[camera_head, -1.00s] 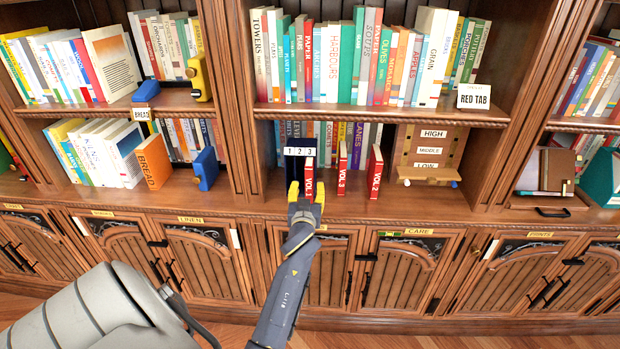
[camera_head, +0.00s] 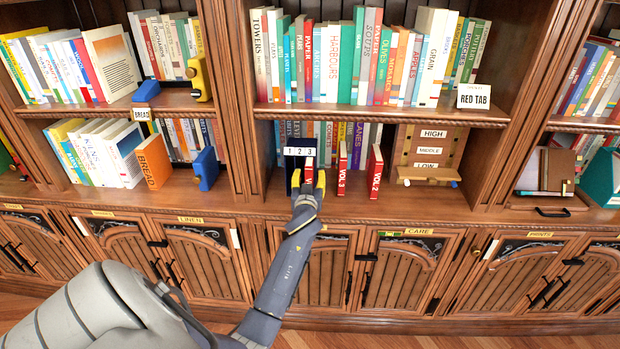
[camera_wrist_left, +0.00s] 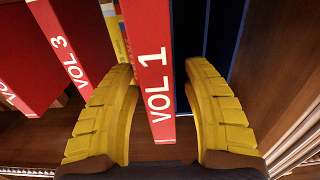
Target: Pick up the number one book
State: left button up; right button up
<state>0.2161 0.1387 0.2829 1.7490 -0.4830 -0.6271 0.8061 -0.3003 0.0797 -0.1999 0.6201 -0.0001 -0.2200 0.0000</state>
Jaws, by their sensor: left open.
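The number one book is a red book with "VOL 1" in white on its spine (camera_wrist_left: 155,80); it stands upright on the lower shelf, and in the head view its spine (camera_head: 308,172) is partly hidden by my gripper. My left gripper (camera_head: 308,187) is open, its yellow fingers on either side of the spine. In the left wrist view, the fingers (camera_wrist_left: 160,108) show a gap to the book on both sides. The right gripper is not in view.
Red books Vol 3 (camera_head: 342,172) and Vol 2 (camera_head: 375,173) stand to the right. A dark holder labelled 1 2 3 (camera_head: 299,152) is at the book. A board marked HIGH, MIDDLE, LOW (camera_head: 430,148) stands farther right. The upper shelf's edge (camera_head: 380,114) is above.

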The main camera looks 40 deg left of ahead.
pick_arm(q)
jog(key=shift+c, duration=0.2)
grip_shut()
jog(key=shift+r, duration=0.15)
dwell(0.3)
jog(key=v, duration=1.8)
